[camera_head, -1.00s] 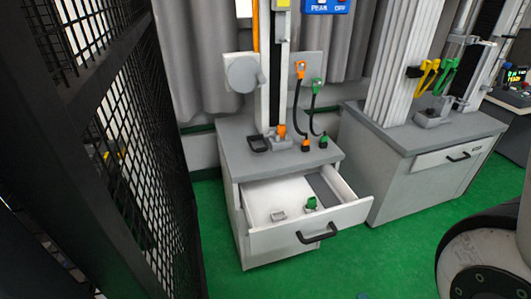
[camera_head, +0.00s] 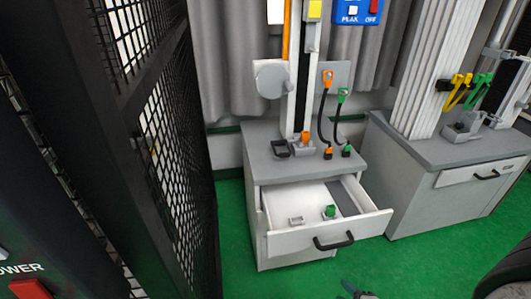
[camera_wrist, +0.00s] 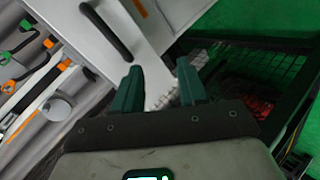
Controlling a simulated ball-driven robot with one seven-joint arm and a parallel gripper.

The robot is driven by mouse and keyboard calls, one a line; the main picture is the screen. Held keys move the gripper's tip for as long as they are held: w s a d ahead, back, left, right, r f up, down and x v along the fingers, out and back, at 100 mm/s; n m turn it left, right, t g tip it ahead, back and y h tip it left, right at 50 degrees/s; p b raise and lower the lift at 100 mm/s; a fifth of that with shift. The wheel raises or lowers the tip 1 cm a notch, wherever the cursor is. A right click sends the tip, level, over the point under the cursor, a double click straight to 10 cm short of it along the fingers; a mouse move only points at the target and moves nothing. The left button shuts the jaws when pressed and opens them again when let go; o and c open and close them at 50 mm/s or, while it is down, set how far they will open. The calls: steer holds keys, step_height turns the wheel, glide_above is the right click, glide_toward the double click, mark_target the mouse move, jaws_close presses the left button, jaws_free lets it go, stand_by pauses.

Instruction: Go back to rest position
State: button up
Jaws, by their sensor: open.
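My gripper (camera_wrist: 159,78) is open, with nothing between its two green fingers in the wrist view. A small dark and teal piece, perhaps its tip, shows at the bottom edge of the head view. The grey cabinet (camera_head: 262,228) stands ahead with its white drawer (camera_head: 290,241) pulled out. A green connector (camera_head: 330,211) and a small light block (camera_head: 296,221) lie in the drawer. In the wrist view the drawer's dark handle (camera_wrist: 104,32) lies beyond the fingers, up and to the left, apart from them.
A black mesh fence (camera_head: 165,150) stands close on the left. A red button (camera_head: 30,289) beside "POWER" lettering shows at the lower left. A second cabinet (camera_head: 425,205) stands at the right. Green floor (camera_head: 235,240) is clear between fence and cabinet.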

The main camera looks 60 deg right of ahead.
steer(key=w+a+r+m+g+y+p, duration=0.35)
steer(key=w+a+y, duration=0.2)
steer(key=w, duration=0.45)
steer(key=a+r+m+g+y, duration=0.1)
steer(key=a+r+g+y, duration=0.1)
steer(key=a+r, duration=0.5)
steer(key=a+g+p, duration=0.1)
steer(key=a, duration=0.2)
steer(key=shift+r+g, duration=0.1)
steer(key=shift+g, duration=0.15)
